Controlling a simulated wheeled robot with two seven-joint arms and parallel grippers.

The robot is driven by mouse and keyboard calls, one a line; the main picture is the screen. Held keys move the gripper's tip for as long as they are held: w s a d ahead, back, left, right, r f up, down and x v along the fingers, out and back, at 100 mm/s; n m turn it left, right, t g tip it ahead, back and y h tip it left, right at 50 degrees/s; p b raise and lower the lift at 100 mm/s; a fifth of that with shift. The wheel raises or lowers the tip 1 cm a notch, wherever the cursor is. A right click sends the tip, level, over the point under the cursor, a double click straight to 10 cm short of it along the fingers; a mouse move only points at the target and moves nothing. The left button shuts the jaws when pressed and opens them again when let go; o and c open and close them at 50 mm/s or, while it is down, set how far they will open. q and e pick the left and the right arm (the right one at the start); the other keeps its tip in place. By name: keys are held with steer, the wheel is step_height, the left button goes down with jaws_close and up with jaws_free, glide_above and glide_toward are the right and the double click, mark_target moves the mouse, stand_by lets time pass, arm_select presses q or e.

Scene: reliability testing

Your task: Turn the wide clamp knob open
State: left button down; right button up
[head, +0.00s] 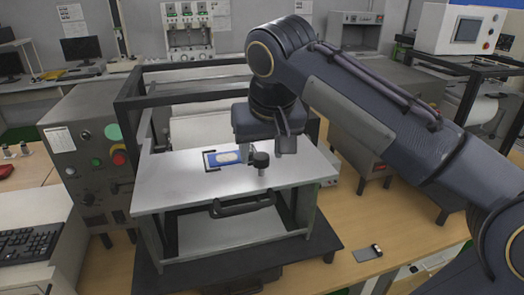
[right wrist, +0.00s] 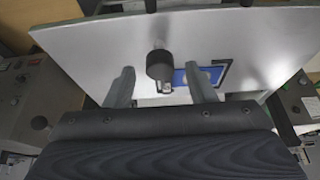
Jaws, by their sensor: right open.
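The clamp knob (head: 261,160) is a black round knob standing on the pale metal plate (head: 180,190) of the test rig. It also shows in the right wrist view (right wrist: 160,64). A blue card-like piece with a pale oval (head: 226,158) lies beside it on the plate, in a black corner bracket. My right gripper (head: 269,146) is open over the plate, close to the knob. In the right wrist view its two fingers (right wrist: 157,72) stand apart on either side of the knob in the picture; contact cannot be told. My left gripper is out of view.
A dark frame (head: 130,120) rises around the rig, and a black handle (head: 240,206) sits on its front. A grey control box (head: 95,150) with a red button stands at left, near a keyboard (head: 30,246). A small dark item (head: 367,253) lies on the wooden bench.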

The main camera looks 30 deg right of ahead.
steer(key=shift+w+f, duration=0.15)
steer(key=shift+f, duration=0.1)
steer(key=c, duration=1)
steer(key=shift+o, duration=0.2)
